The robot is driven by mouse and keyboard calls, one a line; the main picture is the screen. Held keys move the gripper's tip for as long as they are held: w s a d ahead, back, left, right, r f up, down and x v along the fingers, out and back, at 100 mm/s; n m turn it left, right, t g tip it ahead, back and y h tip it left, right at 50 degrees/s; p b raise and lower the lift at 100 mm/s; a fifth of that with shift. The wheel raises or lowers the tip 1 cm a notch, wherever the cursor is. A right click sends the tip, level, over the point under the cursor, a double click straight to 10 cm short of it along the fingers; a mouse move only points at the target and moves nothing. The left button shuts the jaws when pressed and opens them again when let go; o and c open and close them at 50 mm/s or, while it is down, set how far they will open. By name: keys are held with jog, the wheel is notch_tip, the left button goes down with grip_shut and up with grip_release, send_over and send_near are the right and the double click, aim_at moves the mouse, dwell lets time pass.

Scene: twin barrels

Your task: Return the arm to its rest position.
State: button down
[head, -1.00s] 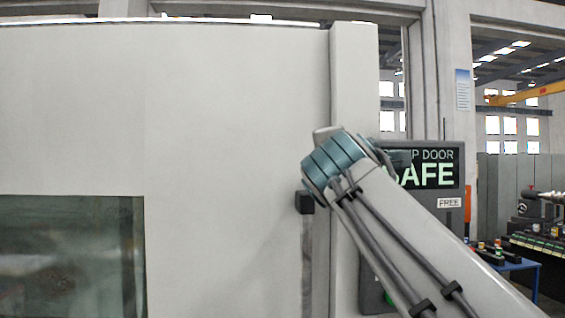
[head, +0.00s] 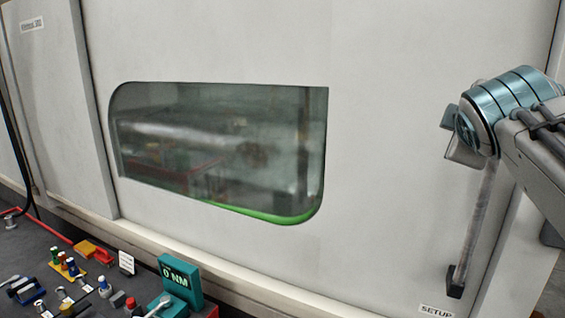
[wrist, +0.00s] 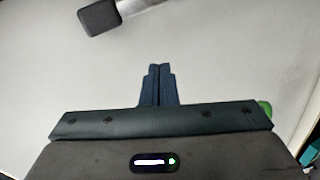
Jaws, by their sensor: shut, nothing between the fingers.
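My gripper (wrist: 158,68) shows in the wrist view with its two dark blue fingers together and nothing between them. It points at a pale, flat machine panel. In the head view my grey arm with its teal joint is at the right edge, in front of the panel. My fingers are not visible there; the arm hides them or they are out of frame. A grey vertical door handle (head: 475,225) with dark end mounts hangs just below the teal joint. In the wrist view a dark handle mount (wrist: 100,17) is above the fingertips and apart from them.
The large pale door (head: 410,130) has a dark window (head: 220,150) with a green lower edge. At the lower left a dark bench (head: 30,260) carries small tools, coloured holders and a teal "0 NM" display (head: 181,280). A "SETUP" label (head: 436,311) is near the handle's foot.

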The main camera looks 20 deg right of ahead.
jog(key=w+a+f+m+g+y, duration=0.1)
jog(key=a+f+m+g+y, duration=0.15)
jog(key=a+f, duration=0.7)
jog(key=w+a+f+m+g+y, duration=0.15)
jog(key=a+f+y, duration=0.25)
jog(key=a+f, duration=0.55)
jog(key=s+a+f+m+g+y, duration=0.1)
jog(key=s+a+f, duration=0.2)
jog(key=f, duration=0.5)
jog(key=s+a+f+m+g+y, duration=0.2)
jog(key=s+a+f, duration=0.1)
jog(key=a+f, duration=0.2)
notch_tip(320, 180, down, 3)
jog(key=shift+s+a+r, duration=0.1)
jog(key=shift+s+a, duration=0.1)
jog(key=shift+y, duration=0.25)
